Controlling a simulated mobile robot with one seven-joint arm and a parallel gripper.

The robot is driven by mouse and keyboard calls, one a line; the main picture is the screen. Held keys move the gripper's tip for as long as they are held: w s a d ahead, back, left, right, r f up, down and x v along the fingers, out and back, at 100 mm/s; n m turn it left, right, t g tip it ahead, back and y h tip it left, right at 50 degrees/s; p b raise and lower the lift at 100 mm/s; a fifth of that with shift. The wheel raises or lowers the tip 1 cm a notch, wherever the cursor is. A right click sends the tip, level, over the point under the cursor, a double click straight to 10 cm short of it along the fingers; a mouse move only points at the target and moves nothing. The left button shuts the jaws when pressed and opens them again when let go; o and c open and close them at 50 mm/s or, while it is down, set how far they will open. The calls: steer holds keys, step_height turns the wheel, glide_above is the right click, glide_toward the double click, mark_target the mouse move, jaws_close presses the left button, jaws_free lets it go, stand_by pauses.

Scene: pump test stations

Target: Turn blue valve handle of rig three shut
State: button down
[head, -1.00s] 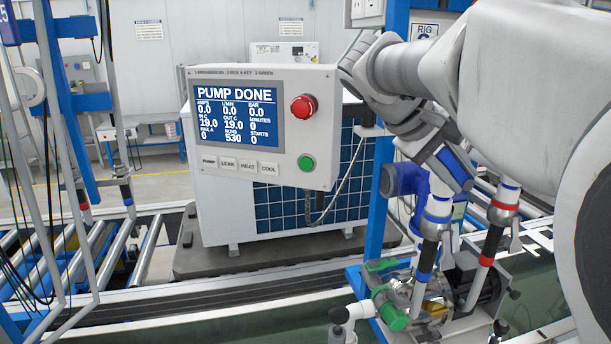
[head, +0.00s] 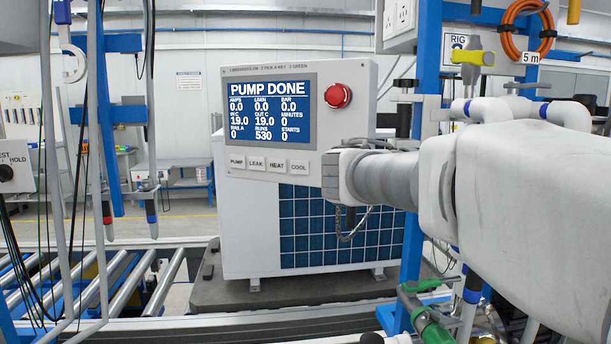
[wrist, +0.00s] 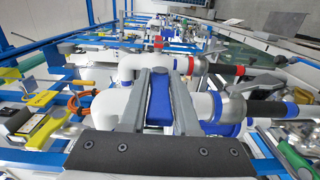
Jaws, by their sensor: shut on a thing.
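In the wrist view my gripper (wrist: 164,80) is shut on a blue valve handle (wrist: 158,108), which sits between its two grey fingers. The handle lies over thick white pipework (wrist: 110,106); whether it lies along or across the pipe I cannot tell. In the head view my arm covers the gripper and the handle. A rig sign (head: 458,42) on a blue post stands above, its number partly hidden by a yellow-handled part.
A console (head: 270,130) reads "PUMP DONE" and has a red button (head: 338,95). An orange hose coil (head: 527,28) hangs at upper right. A green-ended fitting (head: 433,328) is low in front. Red-banded (wrist: 226,70) and blue-banded hose ends (wrist: 268,108) lie beside the pipework.

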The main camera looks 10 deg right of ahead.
stand_by(0.4)
steer(key=shift+f, duration=0.1)
steer(key=c, duration=0.6)
jaws_free()
steer(key=shift+c, duration=0.2)
steer(key=a+p, duration=1.2)
steer(key=a, duration=0.5)
steer(key=shift+s+a, duration=0.15)
steer(key=shift+s, duration=0.1)
steer(key=shift+f, duration=0.15)
